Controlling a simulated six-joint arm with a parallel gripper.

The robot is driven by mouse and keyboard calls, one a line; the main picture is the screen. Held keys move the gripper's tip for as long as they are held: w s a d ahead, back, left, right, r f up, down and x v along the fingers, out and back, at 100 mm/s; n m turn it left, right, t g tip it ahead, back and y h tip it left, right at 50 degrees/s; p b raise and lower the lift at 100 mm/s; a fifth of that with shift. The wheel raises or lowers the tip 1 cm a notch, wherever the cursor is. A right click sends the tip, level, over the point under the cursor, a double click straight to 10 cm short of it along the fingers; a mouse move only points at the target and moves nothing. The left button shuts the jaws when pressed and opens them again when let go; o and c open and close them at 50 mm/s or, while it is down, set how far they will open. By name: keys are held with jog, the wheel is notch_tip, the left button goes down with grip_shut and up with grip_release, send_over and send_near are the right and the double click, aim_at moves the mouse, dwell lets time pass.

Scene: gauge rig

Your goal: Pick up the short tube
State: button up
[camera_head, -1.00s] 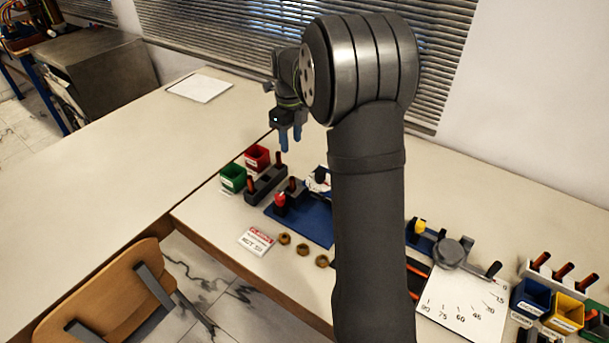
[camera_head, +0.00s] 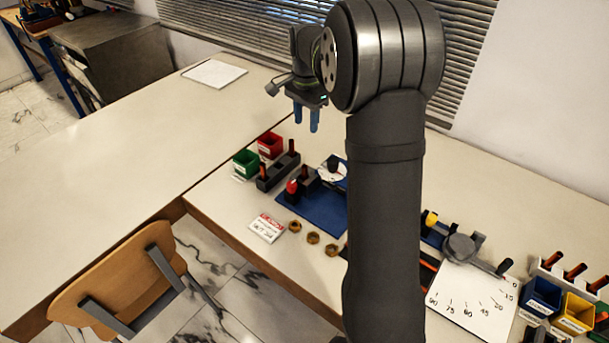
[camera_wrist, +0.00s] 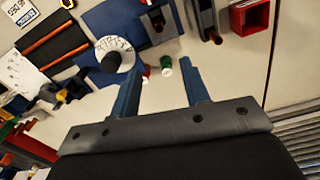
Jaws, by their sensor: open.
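I cannot tell for sure which thing is the short tube. In the wrist view a small green-and-white capped piece (camera_wrist: 166,63) stands between my fingertips in the picture, with a small red piece (camera_wrist: 147,71) close by. Both look tube-like and are apart from my fingers; I cannot make them out in the head view. Orange-and-black tubes (camera_head: 263,172) stand in a dark block (camera_head: 275,178). My gripper (camera_head: 306,121) is open and empty, pointing down above the table behind that block; its blue fingers (camera_wrist: 161,70) show wide apart in the wrist view.
Green (camera_head: 245,163) and red (camera_head: 270,145) bins stand beside the block. A blue board (camera_head: 322,210) carries a red-topped fixture and a white dial (camera_head: 333,170). Brass nuts (camera_head: 312,238) lie in front. A gauge plate (camera_head: 465,300) and more bins are at right. The left table is mostly clear.

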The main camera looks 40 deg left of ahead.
send_near(304, 166)
jog(key=f, duration=0.5)
jog(key=shift+w+d+f, duration=0.1)
jog(key=shift+w, duration=0.25)
jog(key=f, duration=0.4)
jog(key=shift+s, duration=0.35)
jog(key=shift+f, duration=0.6)
grip_shut()
